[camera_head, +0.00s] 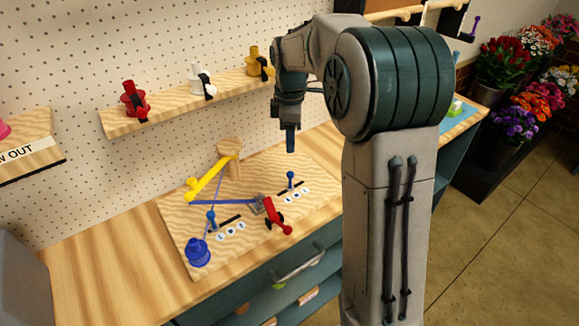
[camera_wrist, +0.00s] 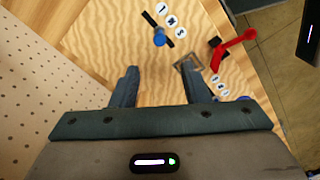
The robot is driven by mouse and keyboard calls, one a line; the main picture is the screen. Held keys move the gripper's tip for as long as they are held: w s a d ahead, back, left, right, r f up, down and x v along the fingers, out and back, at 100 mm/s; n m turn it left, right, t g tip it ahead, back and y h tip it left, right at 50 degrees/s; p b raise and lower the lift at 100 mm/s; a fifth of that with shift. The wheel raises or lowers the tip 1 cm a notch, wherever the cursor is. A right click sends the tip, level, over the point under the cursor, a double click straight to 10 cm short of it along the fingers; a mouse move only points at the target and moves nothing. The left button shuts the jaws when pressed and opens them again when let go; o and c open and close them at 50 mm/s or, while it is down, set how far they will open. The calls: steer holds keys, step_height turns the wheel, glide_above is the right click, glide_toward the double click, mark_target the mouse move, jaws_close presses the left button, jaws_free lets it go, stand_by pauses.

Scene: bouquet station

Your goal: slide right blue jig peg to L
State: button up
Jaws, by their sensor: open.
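The right blue jig peg (camera_head: 290,180) stands upright near the middle of a short dark slot on the wooden board, with letter discs (camera_head: 293,193) along its front side. In the wrist view the peg (camera_wrist: 159,37) shows ahead of the fingers, with the discs (camera_wrist: 171,21) beside its slot; the letters are small and hard to read. My gripper (camera_head: 290,142) points down above the board behind the peg, apart from it. In the wrist view my gripper (camera_wrist: 158,70) is open, with nothing between its fingers.
A second blue peg (camera_head: 212,220) stands in the left slot. A red lever (camera_head: 277,215), yellow lever (camera_head: 208,178) on a wooden post (camera_head: 231,158) and blue cup-like piece (camera_head: 197,252) are on the board. A shelf (camera_head: 185,100) with coloured holders hangs on the pegboard wall.

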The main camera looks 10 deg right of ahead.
mark_target(290, 172)
step_height(290, 172, down, 11)
steer(key=shift+f+p, duration=0.1)
steer(key=shift+p, duration=0.6)
jaws_close()
